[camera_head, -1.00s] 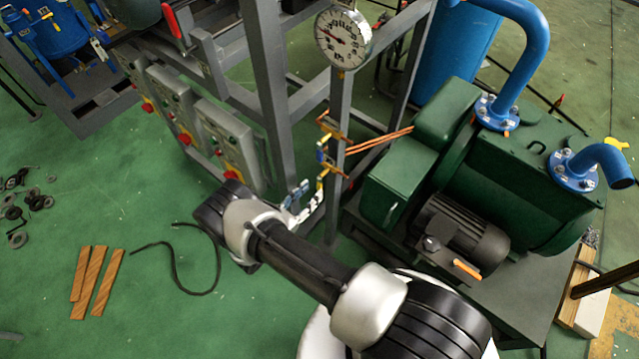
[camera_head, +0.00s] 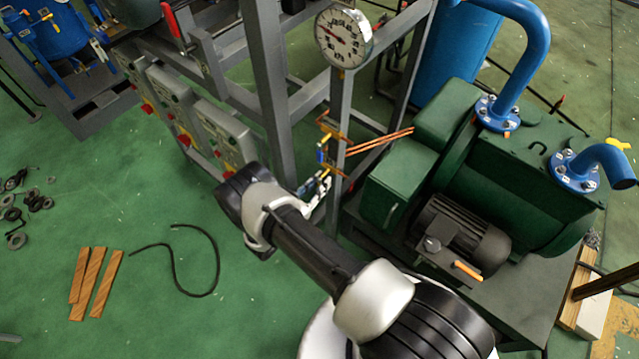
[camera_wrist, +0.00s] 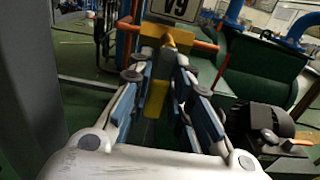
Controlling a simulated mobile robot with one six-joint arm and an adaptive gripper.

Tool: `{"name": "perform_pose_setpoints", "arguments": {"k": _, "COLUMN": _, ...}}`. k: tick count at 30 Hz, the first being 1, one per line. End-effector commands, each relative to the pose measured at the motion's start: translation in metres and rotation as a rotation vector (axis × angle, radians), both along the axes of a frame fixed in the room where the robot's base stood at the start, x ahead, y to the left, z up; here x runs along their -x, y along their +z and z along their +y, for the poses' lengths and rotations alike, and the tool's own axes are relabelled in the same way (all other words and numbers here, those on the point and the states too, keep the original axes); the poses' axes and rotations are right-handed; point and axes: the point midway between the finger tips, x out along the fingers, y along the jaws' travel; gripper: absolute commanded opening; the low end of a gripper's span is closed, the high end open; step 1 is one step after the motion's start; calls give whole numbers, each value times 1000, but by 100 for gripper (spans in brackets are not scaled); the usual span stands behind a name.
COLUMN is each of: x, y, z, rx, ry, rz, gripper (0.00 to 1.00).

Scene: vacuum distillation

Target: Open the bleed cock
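The bleed cock (camera_head: 322,155) is a small brass and blue fitting on the grey post below the round gauge. I cannot tell whether a pad touches the lever. In the head view, my gripper (camera_head: 318,187) is just below the cock, and the lever is mostly hidden there.
A pressure gauge (camera_head: 343,38) tops the grey post. Copper tubes (camera_head: 380,141) run right to the green pump (camera_head: 490,170). Grey control boxes (camera_head: 222,135) stand on the left. A black hose (camera_head: 215,270) and wooden strips (camera_head: 95,283) lie on the green floor.

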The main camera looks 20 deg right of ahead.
Motion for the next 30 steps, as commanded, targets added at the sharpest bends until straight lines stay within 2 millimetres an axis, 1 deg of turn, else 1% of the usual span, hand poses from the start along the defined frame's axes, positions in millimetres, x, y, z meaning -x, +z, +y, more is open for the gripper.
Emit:
{"name": "perform_pose_setpoints", "arguments": {"k": 1, "x": 0, "y": 0, "z": 0, "rx": 0, "ry": 0, "rz": 0, "gripper": 12}}
{"name": "perform_pose_setpoints", "arguments": {"k": 6, "x": 0, "y": 0, "z": 0, "rx": 0, "ry": 0, "rz": 0, "gripper": 1}}
{"name": "perform_pose_setpoints", "arguments": {"k": 7, "x": 0, "y": 0, "z": 0, "rx": 0, "ry": 0, "rz": 0, "gripper": 0}}
{"name": "perform_pose_setpoints", "arguments": {"k": 23, "x": 1, "y": 0, "z": 0, "rx": 2, "ry": -1, "rz": 2, "gripper": 0}}
{"name": "perform_pose_setpoints", "arguments": {"k": 26, "x": 5, "y": 0, "z": 0, "rx": 9, "ry": 0, "rz": 12, "gripper": 0}}
{"name": "perform_pose_setpoints", "arguments": {"k": 30, "x": 17, "y": 0, "z": -1, "rx": 34, "ry": 0, "rz": 47, "gripper": 0}}
